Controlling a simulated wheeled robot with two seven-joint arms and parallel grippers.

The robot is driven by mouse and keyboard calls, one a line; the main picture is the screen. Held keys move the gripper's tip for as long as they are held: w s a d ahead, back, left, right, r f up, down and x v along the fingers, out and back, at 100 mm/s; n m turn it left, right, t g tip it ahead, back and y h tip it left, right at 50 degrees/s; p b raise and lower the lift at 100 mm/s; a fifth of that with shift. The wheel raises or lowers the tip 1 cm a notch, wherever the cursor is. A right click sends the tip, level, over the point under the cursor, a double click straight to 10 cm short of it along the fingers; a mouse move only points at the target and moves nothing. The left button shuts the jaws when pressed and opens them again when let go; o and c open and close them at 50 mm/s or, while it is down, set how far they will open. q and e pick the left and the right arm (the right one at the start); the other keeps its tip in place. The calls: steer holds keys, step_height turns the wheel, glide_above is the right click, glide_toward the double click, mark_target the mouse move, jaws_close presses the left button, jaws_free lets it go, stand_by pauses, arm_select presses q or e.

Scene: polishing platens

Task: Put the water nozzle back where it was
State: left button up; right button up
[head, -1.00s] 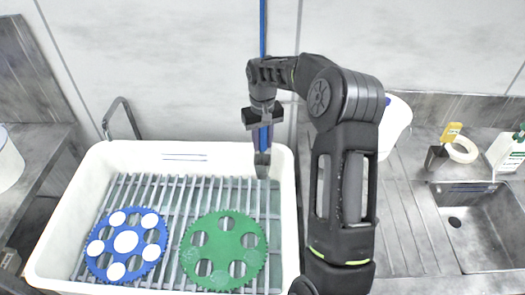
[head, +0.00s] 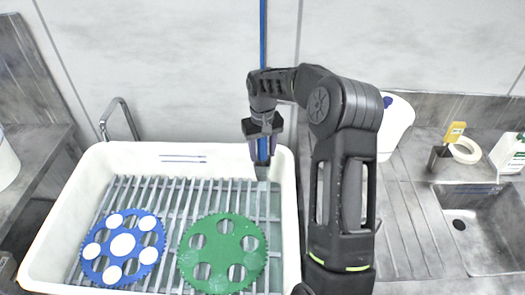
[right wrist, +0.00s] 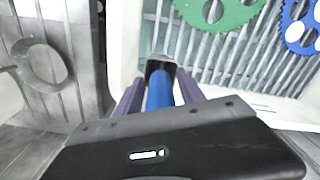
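The water nozzle is a blue hose with a grey tip (head: 262,172). It hangs upright at the back right of the white basin, its hose running up along the wall. In the right wrist view the grey tip (right wrist: 160,66) shows beyond the blue part. My right gripper (head: 262,155) is around the blue part just above the tip. Its fingers stand apart, one on each side, with narrow gaps to the hose; it also shows in the right wrist view (right wrist: 158,98). My left gripper is not in view.
The white basin (head: 40,245) holds a slatted rack with a blue platen (head: 146,237) carrying white discs and a green platen (head: 222,243). A metal faucet (head: 122,104) stands behind it. At the right are a white container (head: 397,120), a tape roll (head: 466,151) and a sink (head: 480,230).

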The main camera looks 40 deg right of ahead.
step_height(320, 180, up, 8)
steer(key=p, duration=0.5)
steer(key=shift+f, duration=0.25)
step_height(320, 180, up, 4)
steer(key=shift+f, duration=0.2)
steer(key=shift+r, duration=0.6)
steer(key=shift+f, duration=0.1)
